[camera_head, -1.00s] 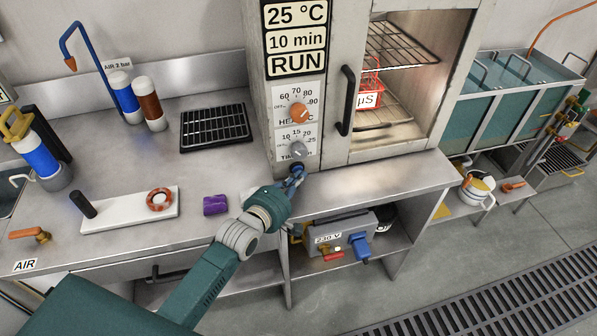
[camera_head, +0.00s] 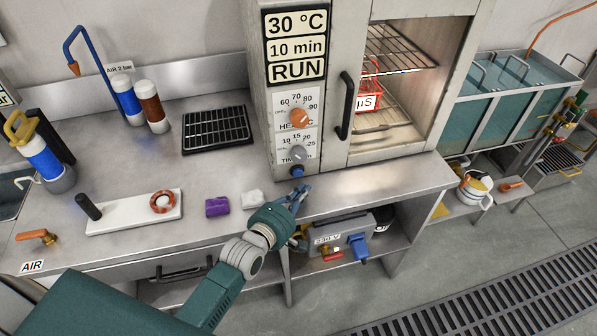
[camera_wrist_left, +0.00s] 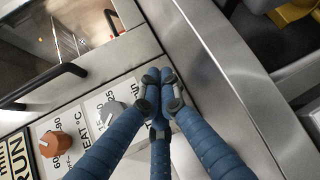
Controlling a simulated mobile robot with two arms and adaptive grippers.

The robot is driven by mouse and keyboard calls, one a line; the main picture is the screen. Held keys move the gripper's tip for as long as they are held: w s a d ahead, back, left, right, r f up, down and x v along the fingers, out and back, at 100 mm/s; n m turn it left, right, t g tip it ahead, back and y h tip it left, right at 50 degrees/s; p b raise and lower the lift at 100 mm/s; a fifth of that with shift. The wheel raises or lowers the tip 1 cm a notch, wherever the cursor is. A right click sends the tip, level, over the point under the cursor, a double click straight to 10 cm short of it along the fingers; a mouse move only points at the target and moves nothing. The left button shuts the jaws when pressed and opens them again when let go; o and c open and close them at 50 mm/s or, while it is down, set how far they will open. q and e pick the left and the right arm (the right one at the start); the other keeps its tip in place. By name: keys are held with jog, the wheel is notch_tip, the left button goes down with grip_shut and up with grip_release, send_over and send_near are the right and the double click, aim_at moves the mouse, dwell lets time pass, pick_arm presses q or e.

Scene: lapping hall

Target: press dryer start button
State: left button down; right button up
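The dryer (camera_head: 340,45) is a grey cabinet on the steel bench. Its display (camera_head: 296,45) reads 30 °C, 10 min, RUN. Below are an orange heat knob (camera_head: 299,117) and a grey timer knob (camera_head: 298,153), which also show in the left wrist view (camera_wrist_left: 55,143). The blue start button (camera_head: 297,171) is at the bottom of the panel. My left gripper (camera_head: 304,190) is just in front of and below the button, apart from it, over the bench. In the left wrist view its blue fingertips (camera_wrist_left: 160,76) are together and empty; they hide the button there. My right gripper is not in view.
A black door handle (camera_head: 346,103) sticks out right of the panel. A red basket (camera_head: 369,92) stands inside the dryer. A white block (camera_head: 252,199) and a purple block (camera_head: 217,207) lie left of my gripper. The bench front to the right is clear.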

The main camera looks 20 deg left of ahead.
pick_arm(q)
jog(key=shift+s+d+p, duration=0.25)
jog(key=shift+s+d, duration=0.15)
jog(key=shift+s, duration=0.2)
jog(key=shift+s+d+p, duration=0.2)
jog(key=shift+s+d, duration=0.15)
jog(key=shift+s, duration=0.2)
dwell(0.3)
